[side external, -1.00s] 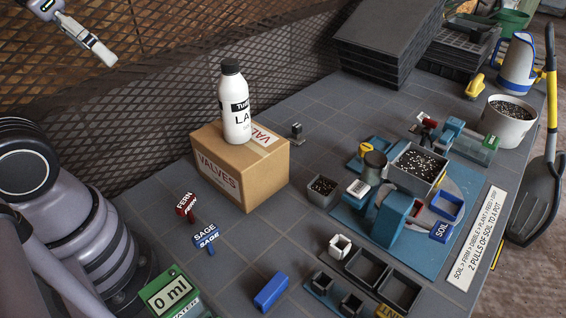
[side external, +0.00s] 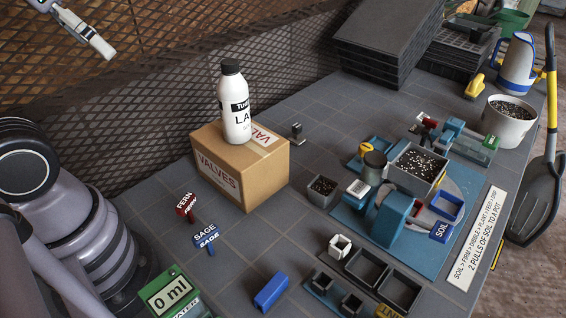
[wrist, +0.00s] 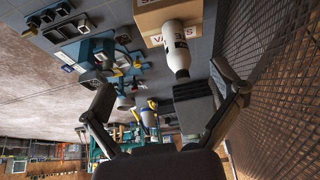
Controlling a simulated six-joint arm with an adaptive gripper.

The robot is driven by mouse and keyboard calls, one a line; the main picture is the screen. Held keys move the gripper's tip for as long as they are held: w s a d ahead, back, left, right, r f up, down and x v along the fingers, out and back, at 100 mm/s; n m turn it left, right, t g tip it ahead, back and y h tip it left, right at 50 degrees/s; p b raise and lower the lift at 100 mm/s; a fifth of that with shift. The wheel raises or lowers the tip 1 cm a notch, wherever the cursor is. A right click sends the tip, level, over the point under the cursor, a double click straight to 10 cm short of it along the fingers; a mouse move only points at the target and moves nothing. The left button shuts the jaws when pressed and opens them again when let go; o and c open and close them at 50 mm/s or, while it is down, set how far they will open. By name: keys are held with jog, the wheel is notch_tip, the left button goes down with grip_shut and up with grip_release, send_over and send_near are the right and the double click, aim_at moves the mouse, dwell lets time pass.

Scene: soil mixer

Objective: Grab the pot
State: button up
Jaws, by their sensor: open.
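A small square black pot filled with soil (side external: 322,188) stands upright on the table between the cardboard box and the blue station. An empty white-rimmed square pot (side external: 340,246) stands nearer the front. Small dark square pots (side external: 351,304) sit at the front edge of the view. A large round white pot with soil (side external: 508,122) stands at the back right. My gripper (side external: 101,46) hangs high at the upper left, far from all of these. In the wrist view its fingers (wrist: 160,85) are spread wide with nothing between them.
A white bottle (side external: 236,112) stands on the cardboard box (side external: 238,172). The blue soil station (side external: 392,215) holds a soil bin (side external: 418,165). FERN (side external: 186,204) and SAGE (side external: 206,235) tags and a blue block (side external: 270,292) occupy the front left. Stacked black trays (side external: 385,45) stand behind.

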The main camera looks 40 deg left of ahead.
jog(key=w+a+r+m+g+y, duration=0.2)
jog(key=w+a+m+y, duration=0.3)
jog(key=m, duration=0.2)
jog(key=w+d+r+m+t+y, duration=0.25)
jog(key=w+m+t+y, duration=0.2)
jog(key=w+m, duration=0.55)
jog(key=w+d+m+t+h, duration=0.4)
jog(key=d+m+t, duration=0.1)
jog(key=d+m, duration=0.45)
jog(key=w+d+m+t+h, duration=0.3)
jog(key=d+m+t, duration=0.2)
jog(key=d+m, duration=0.45)
notch_tip(320, 180, down, 4)
jog(key=d+h, duration=0.1)
jog(key=d, duration=0.2)
jog(key=n, duration=0.1)
send_near(316, 196)
jog(key=w, duration=0.3)
jog(key=shift+w+a+r, duration=0.1)
jog(key=shift+a+r, duration=0.05)
jog(key=shift+r, duration=0.05)
jog(key=shift+w+f, duration=0.15)
jog(key=shift+f, duration=0.2)
jog(key=w, duration=0.7)
jog(key=shift+w+a+r, duration=0.15)
jog(key=shift+a, duration=0.15)
jog(key=c, duration=1)
